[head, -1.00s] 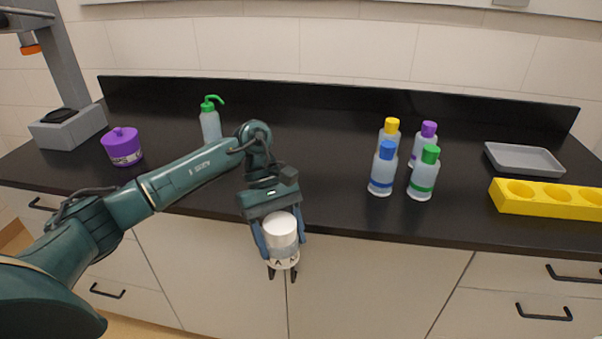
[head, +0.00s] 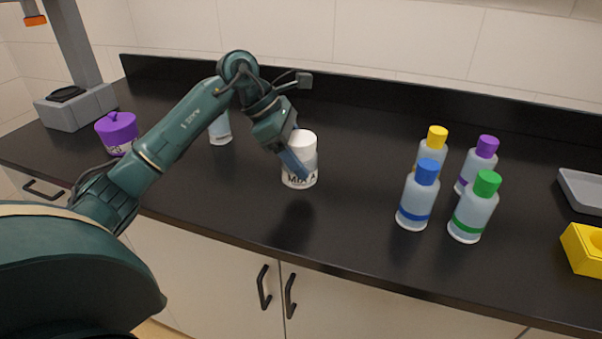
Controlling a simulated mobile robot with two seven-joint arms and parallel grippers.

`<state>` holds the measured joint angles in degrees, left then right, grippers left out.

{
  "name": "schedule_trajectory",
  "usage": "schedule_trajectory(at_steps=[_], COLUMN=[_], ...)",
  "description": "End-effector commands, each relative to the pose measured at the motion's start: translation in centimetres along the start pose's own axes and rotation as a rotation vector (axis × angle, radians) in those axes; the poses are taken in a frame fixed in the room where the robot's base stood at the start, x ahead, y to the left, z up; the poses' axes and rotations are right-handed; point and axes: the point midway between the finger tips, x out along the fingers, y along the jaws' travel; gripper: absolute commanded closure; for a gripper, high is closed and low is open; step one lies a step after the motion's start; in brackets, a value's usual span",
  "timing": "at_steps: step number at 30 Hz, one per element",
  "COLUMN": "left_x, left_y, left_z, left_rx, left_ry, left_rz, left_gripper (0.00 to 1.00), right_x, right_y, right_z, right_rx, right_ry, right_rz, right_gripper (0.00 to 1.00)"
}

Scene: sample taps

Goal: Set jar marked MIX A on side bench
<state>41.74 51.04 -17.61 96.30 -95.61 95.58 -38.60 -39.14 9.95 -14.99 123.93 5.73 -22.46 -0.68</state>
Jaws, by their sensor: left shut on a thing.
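The jar marked MIX A (head: 309,164) is white-lidded with a white label and black letters, and it is upright. My left gripper (head: 299,166) is shut on it from the left side, with one finger across the jar's left side. The jar is over the black bench top (head: 345,225), left of the coloured-cap bottles. A dark patch lies on the bench in front of it, and I cannot tell whether its base touches the surface. My right gripper is not in view.
Several bottles with yellow, purple, blue (head: 418,195) and green (head: 474,207) caps stand to the right. A purple jar (head: 117,132) and a grey stand (head: 75,108) are at left. My arm partly hides a bottle (head: 220,129). A grey tray (head: 583,190) and yellow rack (head: 584,248) are far right.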

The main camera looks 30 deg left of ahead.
Motion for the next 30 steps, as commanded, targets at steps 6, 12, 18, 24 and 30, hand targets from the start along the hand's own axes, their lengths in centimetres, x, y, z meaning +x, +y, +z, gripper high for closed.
schedule_trajectory(at_steps=[6,12,18,24,30], left_x=[2.6,3.6,3.6,3.8,3.8], left_y=[-0.1,0.0,0.0,0.0,0.0], left_z=[-1.7,-2.3,-2.4,-2.5,-2.5], left_rx=[-0.003,0.001,0.001,0.001,0.001], left_ry=[-0.001,-0.001,0.000,0.000,0.000], left_rz=[-0.004,0.000,0.000,-0.001,-0.001], left_gripper=[0.61,0.61,0.61,0.31,0.17], right_x=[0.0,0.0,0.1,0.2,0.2], right_y=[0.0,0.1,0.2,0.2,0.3], right_z=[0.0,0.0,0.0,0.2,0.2], right_rx=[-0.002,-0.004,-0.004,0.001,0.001], right_ry=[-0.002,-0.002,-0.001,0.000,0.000], right_rz=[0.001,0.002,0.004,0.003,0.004], right_gripper=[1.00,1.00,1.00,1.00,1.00])
